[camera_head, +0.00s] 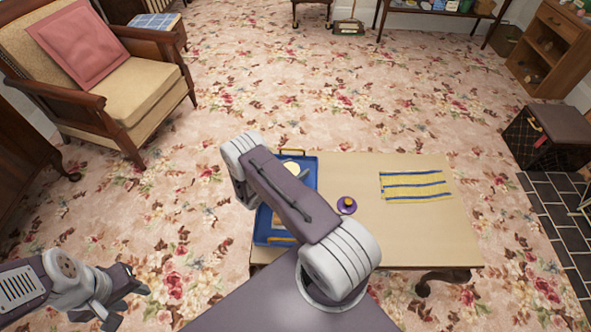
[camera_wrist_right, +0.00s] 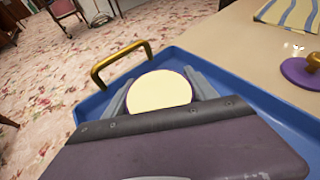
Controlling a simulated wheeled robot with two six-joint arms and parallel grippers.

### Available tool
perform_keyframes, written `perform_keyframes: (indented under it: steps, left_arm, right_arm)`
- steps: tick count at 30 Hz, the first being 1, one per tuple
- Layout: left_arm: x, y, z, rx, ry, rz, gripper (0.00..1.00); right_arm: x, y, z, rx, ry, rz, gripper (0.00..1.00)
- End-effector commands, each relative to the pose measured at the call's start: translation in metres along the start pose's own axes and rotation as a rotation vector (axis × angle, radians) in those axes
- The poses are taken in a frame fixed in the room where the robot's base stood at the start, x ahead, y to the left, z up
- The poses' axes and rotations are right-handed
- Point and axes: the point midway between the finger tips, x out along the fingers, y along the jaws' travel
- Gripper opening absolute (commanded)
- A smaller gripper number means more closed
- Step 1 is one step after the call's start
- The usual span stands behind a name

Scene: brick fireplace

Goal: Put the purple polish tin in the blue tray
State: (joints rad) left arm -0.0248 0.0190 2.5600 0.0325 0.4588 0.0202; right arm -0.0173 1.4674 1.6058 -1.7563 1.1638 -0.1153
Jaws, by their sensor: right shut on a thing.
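The purple polish tin (camera_wrist_right: 159,93) shows a round cream top with a thin purple rim in the right wrist view. My right gripper (camera_wrist_right: 160,99) is shut on it, one grey finger on each side. In the head view, the tin's pale top (camera_head: 291,167) shows at the far end of the blue tray (camera_head: 306,164), partly hidden by my right arm. The tin is over or inside the tray; I cannot tell whether it touches the bottom. My left gripper (camera_head: 119,303) is open and empty at the lower left, away from the table.
A purple lid with a gold knob (camera_head: 347,205) lies on the table (camera_head: 400,226), right of the tray. A yellow cloth with blue stripes (camera_head: 414,185) lies farther right. The tray has gold handles (camera_wrist_right: 119,62). An armchair (camera_head: 140,88) stands at the left; the carpet between is clear.

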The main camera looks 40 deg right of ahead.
Motion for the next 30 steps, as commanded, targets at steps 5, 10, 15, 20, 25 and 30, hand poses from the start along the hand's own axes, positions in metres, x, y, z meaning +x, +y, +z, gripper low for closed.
perform_keyframes:
  steps: [5,10,15,20,25,30]
  left_arm:
    - [0.005,0.0,0.001,0.0,0.0,0.0,0.4]
    - [0.003,0.0,0.0,0.0,0.0,0.0,0.4]
    - [0.003,0.0,0.0,0.0,0.0,0.0,0.4]
    - [-0.003,0.0,0.0,0.0,0.0,0.0,0.4]
    - [-0.012,0.0,-0.001,0.0,0.0,0.0,0.4]
    - [-0.019,0.0,-0.002,0.0,0.0,0.0,0.4]
  right_arm:
    - [0.002,0.0,-0.004,0.0,-0.001,0.0,0.16]
    - [0.001,0.0,-0.003,0.0,0.0,0.0,0.87]
    - [0.001,0.0,-0.003,0.0,0.0,0.0,0.87]
    - [-0.005,0.0,0.002,-0.001,0.0,0.001,0.87]
    - [-0.04,0.001,0.003,-0.003,-0.001,0.005,0.87]
    - [-0.08,0.001,0.003,-0.002,-0.001,0.005,0.87]
